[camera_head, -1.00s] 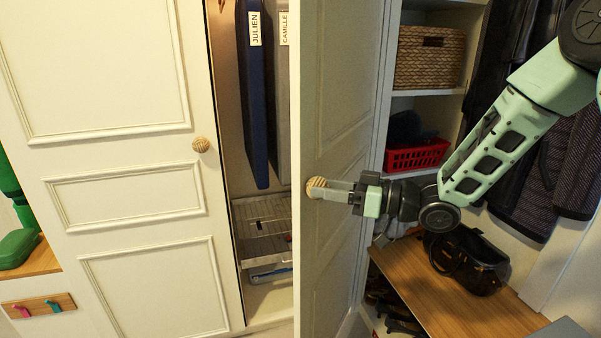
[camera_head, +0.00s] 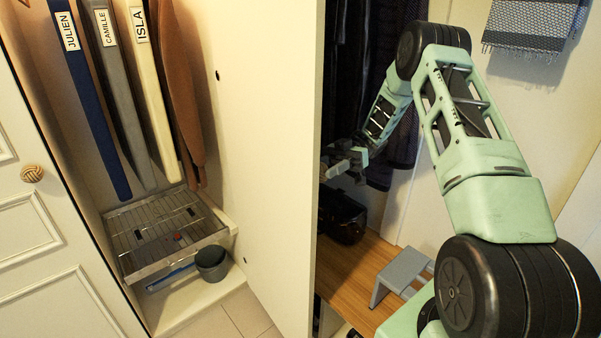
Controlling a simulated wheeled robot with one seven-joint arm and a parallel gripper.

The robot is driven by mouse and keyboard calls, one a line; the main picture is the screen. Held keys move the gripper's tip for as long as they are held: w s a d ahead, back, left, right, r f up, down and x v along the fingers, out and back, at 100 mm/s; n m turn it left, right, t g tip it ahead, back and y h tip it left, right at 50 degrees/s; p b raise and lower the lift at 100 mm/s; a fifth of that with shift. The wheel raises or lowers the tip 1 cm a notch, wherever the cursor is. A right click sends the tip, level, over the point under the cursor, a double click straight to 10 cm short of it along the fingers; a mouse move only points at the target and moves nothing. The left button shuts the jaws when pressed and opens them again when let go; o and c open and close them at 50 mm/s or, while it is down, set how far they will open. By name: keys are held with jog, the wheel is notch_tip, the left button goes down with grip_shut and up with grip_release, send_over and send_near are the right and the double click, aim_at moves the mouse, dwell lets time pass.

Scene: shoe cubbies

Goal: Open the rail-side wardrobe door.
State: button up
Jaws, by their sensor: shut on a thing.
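The rail-side wardrobe door (camera_head: 281,150) is cream-white and stands wide open, its plain inner face toward me. Its free edge runs down the middle of the picture. My gripper (camera_head: 329,166) is on the outer side of this door, close to that free edge. It is shut on the door's knob, which the door hides from view. The finger tips are partly hidden there too. The open wardrobe shows a blue hanging panel labelled JULIEN (camera_head: 92,110), a grey one labelled CAMILLE (camera_head: 122,100) and a cream one labelled ISLA (camera_head: 152,95).
The other door (camera_head: 40,250), with a round woven knob (camera_head: 32,173), is closed at left. A wire rack (camera_head: 160,232) and a grey cup (camera_head: 212,262) sit low inside. Right of the open door are a wooden bench (camera_head: 350,262), a black bag (camera_head: 342,215), a grey step (camera_head: 400,272) and hanging coats.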

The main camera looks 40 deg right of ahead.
jog(key=shift+n+g, duration=0.5)
jog(key=shift+g, duration=0.3)
jog(key=shift+s+r+v, duration=0.1)
jog(key=shift+v, duration=0.9)
jog(key=shift+s+r+v, duration=0.1)
jog(key=shift+s+v, duration=0.05)
jog(key=shift+v, duration=0.85)
jog(key=shift+d, duration=0.1)
jog(key=o, duration=1.4)
jog(key=shift+c, duration=0.2)
jog(key=p+v, duration=0.1)
jog(key=v, duration=0.6)
jog(key=shift+d+p, duration=0.2)
jog(key=shift+p, duration=0.1)
